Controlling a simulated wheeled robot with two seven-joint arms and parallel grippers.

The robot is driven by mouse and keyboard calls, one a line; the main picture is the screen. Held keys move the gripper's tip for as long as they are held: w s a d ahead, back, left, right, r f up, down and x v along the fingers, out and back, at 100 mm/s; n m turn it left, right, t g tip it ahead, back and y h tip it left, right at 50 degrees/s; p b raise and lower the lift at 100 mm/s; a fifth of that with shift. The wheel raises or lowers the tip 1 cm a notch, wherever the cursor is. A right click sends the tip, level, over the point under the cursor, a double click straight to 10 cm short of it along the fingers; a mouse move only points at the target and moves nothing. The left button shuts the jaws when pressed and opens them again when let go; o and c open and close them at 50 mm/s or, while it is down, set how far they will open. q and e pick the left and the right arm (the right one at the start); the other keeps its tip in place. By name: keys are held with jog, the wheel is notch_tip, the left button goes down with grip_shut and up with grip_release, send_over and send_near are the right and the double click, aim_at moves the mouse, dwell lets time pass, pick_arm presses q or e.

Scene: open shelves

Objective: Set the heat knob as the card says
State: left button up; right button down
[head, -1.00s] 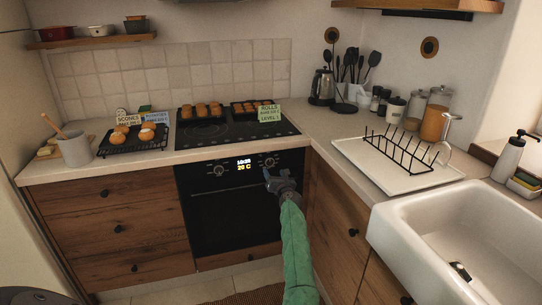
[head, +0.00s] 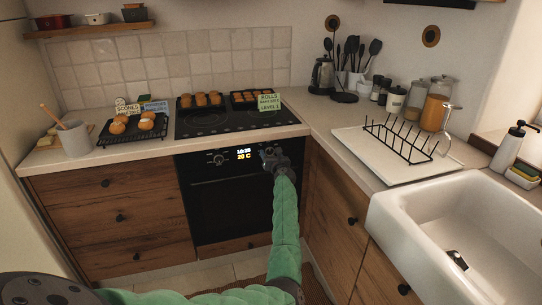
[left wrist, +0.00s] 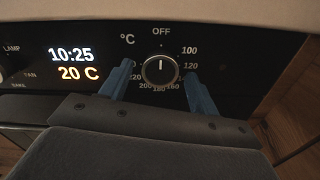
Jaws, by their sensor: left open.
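The heat knob (left wrist: 158,70) is black with a white pointer line aimed up at OFF. Its dial reads 100 and 120 on the right and higher numbers below, partly hidden by my gripper. My left gripper (head: 268,153) is open at the oven's front; its blue fingers (left wrist: 160,82) stand on either side of the knob. I cannot tell whether they touch it. The oven display (left wrist: 75,64) reads 10:25 and 20 C. The rolls card (head: 269,103) stands by the right baking tray; scones (head: 127,111) and potatoes (head: 156,107) cards stand further left. Their small print is too blurred to read surely.
The function knob (head: 217,159) is left of the oven display. The oven door (head: 225,208) is shut. Trays of rolls (head: 201,100) sit on the hob. A dish rack (head: 398,140) and a sink (head: 400,225) are at the right.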

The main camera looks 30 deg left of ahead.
pick_arm(q)
jog(key=c, duration=1)
